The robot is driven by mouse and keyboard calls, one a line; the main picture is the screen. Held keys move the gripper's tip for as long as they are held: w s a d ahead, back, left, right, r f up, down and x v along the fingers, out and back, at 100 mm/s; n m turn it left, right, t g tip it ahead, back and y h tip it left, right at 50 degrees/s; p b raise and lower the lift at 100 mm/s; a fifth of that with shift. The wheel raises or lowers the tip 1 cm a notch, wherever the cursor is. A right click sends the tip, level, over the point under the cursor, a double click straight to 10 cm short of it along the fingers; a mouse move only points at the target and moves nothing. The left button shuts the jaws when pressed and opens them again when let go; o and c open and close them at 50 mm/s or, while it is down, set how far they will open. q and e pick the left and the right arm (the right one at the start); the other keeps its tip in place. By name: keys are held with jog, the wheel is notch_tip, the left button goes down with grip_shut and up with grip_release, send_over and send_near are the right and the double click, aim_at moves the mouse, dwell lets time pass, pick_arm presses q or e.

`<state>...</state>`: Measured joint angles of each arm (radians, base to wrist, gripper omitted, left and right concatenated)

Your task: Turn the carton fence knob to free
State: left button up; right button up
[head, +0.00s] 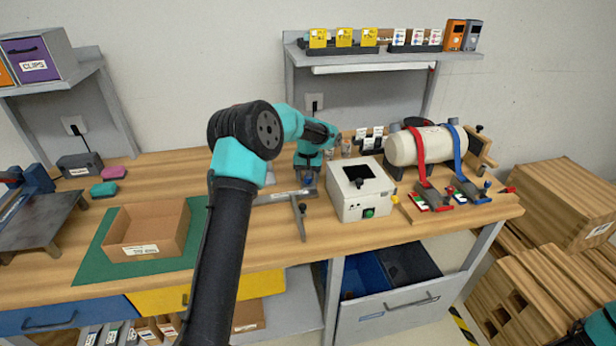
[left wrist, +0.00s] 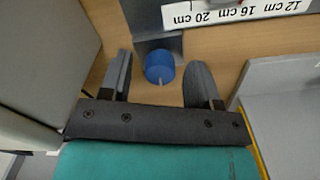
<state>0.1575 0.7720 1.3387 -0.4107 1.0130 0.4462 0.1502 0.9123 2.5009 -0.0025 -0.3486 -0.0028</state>
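The blue knob (left wrist: 159,66) sits on a grey metal bracket, with a pale pointer line on its near side. It also shows small in the head view (head: 307,181), below my left gripper (head: 306,170). In the left wrist view my left gripper (left wrist: 160,80) is open, with one finger on each side of the knob. Gaps show between the knob and both fingers. A ruler strip (left wrist: 235,10) marked 12, 16 and 20 cm lies beyond the bracket. A grey metal T-shaped bar (head: 300,215) lies on the bench in front. My right gripper is not in view.
A white box (head: 358,208) with a dark top opening stands close right of the left gripper. An open carton (head: 147,250) rests on a green mat (head: 95,262) to the left. A cream tank (head: 425,145) with straps is farther right.

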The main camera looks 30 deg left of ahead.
pick_arm(q)
notch_tip(320, 180, up, 18)
jog(key=shift+f, duration=0.25)
dwell(0.6)
